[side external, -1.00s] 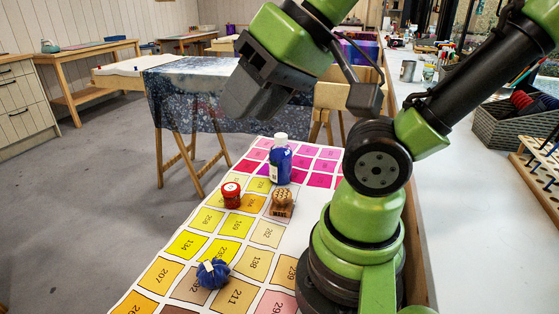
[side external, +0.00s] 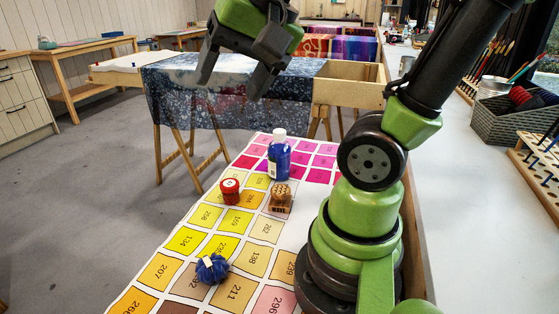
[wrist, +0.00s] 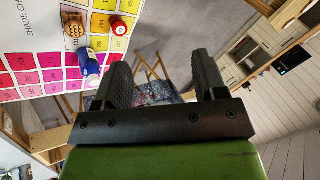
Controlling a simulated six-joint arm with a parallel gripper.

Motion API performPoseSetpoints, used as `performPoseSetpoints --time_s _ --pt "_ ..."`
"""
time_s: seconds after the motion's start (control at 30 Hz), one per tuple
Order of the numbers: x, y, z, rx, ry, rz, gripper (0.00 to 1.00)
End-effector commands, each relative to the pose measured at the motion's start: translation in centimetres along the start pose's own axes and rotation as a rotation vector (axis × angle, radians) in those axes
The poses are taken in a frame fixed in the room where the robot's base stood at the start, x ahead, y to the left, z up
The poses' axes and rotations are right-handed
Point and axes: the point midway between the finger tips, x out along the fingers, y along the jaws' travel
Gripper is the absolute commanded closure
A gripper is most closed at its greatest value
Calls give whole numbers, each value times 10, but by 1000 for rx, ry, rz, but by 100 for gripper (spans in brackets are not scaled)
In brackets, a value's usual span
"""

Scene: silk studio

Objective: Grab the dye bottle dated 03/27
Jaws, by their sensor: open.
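A blue bottle with a white cap (side external: 279,160) stands upright on the colour chart. Its label shows in part, but no date on it can be read. It also shows in the wrist view (wrist: 90,69), left of the fingers. My gripper (side external: 230,90) is open and empty, up in the air above and beyond the bottle, to its left in the side view. In the wrist view my gripper's two fingers (wrist: 160,82) are wide apart with nothing between them.
A cloth-draped trestle table (side external: 185,97) stands behind. A grey basket (side external: 500,122) is at the right.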

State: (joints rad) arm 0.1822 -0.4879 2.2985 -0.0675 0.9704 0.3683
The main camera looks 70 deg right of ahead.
Motion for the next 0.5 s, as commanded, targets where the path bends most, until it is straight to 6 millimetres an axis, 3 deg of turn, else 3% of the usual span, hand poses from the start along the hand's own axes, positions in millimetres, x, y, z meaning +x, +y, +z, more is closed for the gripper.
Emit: performPoseSetpoints --time_s 0.03,0.17,0.27,0.4,0.5 --pt "8 2 -23 181 2 59 35" --pt "26 19 -78 656 36 187 35" --pt "42 45 -118 1023 81 280 35" --pt "66 99 -165 1526 170 398 35" --pt "80 140 -186 1832 241 465 35"
